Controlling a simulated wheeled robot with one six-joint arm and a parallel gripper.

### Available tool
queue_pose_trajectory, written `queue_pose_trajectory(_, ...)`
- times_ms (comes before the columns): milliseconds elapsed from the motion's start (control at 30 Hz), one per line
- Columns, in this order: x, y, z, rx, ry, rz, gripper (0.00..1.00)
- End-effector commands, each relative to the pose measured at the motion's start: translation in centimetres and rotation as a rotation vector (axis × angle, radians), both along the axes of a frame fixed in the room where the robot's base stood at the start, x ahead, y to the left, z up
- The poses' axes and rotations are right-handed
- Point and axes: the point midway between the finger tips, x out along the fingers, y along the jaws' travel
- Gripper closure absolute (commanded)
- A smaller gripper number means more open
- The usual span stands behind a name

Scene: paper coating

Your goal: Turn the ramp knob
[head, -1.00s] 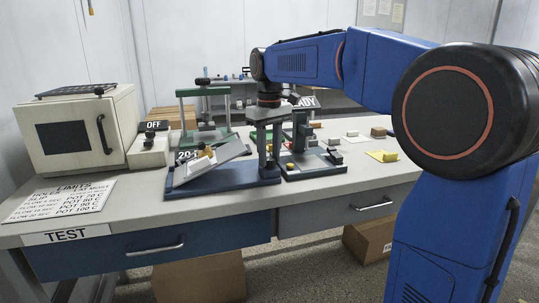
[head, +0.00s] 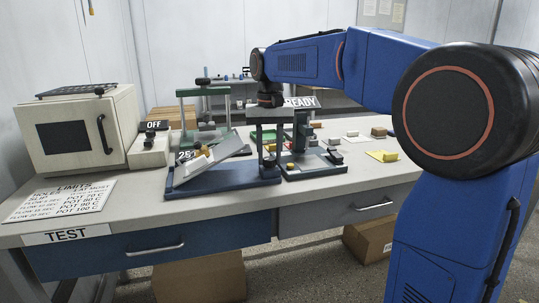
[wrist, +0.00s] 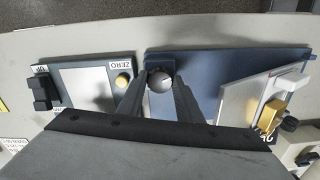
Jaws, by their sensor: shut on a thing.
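The ramp has a blue base (head: 225,182) and a tilted light plate (head: 212,160), standing near the front of the bench. My gripper (wrist: 155,88) is shut on the knob, with a finger on each side. In the head view my gripper (head: 268,158) points down over the right end of the base; the knob is hard to make out there. A yellow piece (wrist: 270,115) sits on the plate. A partly hidden number label (head: 186,155) stands behind the plate.
Right of the ramp stands a dark green device (head: 310,168), close to my gripper. A cream oven (head: 80,130) and an OFF switch box (head: 150,148) stand left. A green frame (head: 205,95) stands behind.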

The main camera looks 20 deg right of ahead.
Motion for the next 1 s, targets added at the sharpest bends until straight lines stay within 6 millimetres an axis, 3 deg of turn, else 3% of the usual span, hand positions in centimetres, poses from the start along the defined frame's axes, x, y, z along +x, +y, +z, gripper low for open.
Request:
queue_pose_trajectory(400, 0.0, 0.0, 0.1, 0.000, -0.002, -0.007, 0.90)
queue_pose_trajectory(433, 0.0, 0.0, 0.1, 0.000, -0.002, -0.007, 0.63)
queue_pose_trajectory(500, 0.0, 0.0, 0.1, 0.000, -0.002, -0.007, 0.49)
queue_pose_trajectory(833, 0.0, 0.0, 0.2, 0.000, -0.001, -0.006, 0.49)
queue_pose_trajectory(1000, 0.1, 0.0, 1.8, 0.000, -0.003, -0.006, 0.49)
